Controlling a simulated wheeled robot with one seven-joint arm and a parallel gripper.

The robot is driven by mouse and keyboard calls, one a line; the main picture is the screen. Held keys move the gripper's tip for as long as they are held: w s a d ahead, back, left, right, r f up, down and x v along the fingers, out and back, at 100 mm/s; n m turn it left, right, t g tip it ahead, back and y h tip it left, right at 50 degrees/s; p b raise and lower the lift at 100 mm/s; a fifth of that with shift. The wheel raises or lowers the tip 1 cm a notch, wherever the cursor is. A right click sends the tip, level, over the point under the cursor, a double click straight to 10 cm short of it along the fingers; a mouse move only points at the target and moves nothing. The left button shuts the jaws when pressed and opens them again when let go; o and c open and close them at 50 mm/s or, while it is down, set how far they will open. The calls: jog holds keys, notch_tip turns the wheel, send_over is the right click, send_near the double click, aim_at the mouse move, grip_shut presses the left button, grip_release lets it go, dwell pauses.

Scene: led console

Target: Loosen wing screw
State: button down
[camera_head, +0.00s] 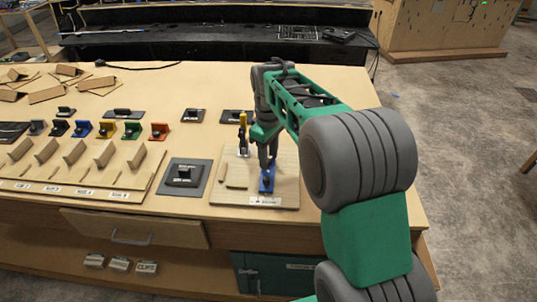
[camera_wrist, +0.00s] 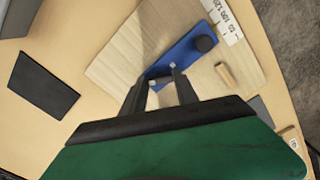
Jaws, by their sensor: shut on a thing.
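A blue plate (camera_head: 267,184) with a round black knob lies on a light wooden board (camera_head: 285,192) at the table's front right. In the wrist view the blue plate (camera_wrist: 184,54) runs diagonally, with the black knob (camera_wrist: 205,44) near its upper right end. My gripper (camera_head: 267,164) points down at the plate's rear part, away from the knob. In the wrist view my gripper (camera_wrist: 163,74) has its two fingers at the plate's lower left end, shut on a small part there, seemingly the wing screw. The fingers mostly hide that part.
A wooden peg (camera_wrist: 224,74) is beside the blue plate. A dark square plate with a black block (camera_head: 184,175) lies to the left. Several coloured blocks and wooden pieces fill the left side.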

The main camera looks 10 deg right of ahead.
jog(key=n, duration=0.5)
jog(key=shift+s+f+n, duration=0.2)
jog(key=shift+f+n, duration=0.15)
jog(key=shift+n, duration=0.05)
dwell(0.3)
jog(key=c, duration=1.4)
grip_release()
jog(key=o, duration=0.5)
jog(key=shift+w+r, duration=0.15)
jog(key=shift+r, duration=0.15)
